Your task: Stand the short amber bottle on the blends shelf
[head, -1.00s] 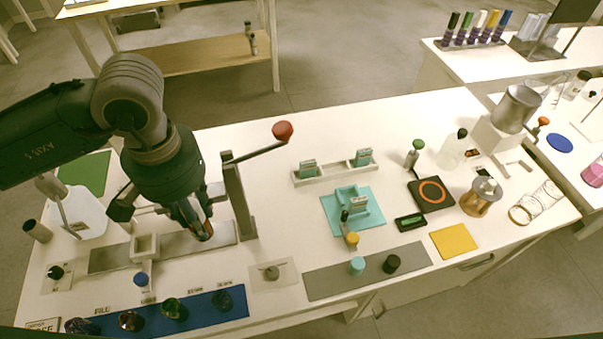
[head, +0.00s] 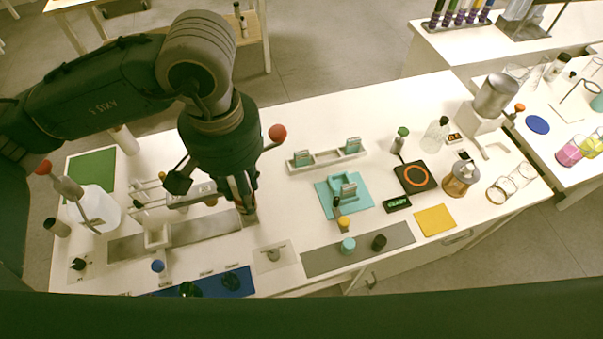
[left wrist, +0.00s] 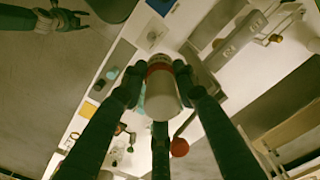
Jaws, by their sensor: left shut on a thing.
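My left gripper (head: 243,205) hangs over the right end of the grey metal strip (head: 190,232) on the white bench. In the left wrist view its fingers (left wrist: 158,80) are shut around a pale, round-ended bottle-like thing (left wrist: 162,95) with a red band. I cannot tell from its colour whether it is the short amber bottle. In the head view the fingers mostly hide it. A wooden shelf (head: 245,55) stands behind the bench with small bottles (head: 240,18) on it. I cannot read any blends label. A dark gripper (left wrist: 72,18), apparently my right, shows at the left wrist view's top left.
A red-knobbed lever (head: 277,134) is right beside my left gripper. A tube rack (head: 165,190) and a white jug (head: 95,205) stand left of it. The blue mat (head: 215,282) lies at the front edge, partly cut off. Bare bench top (head: 330,120) lies toward the back.

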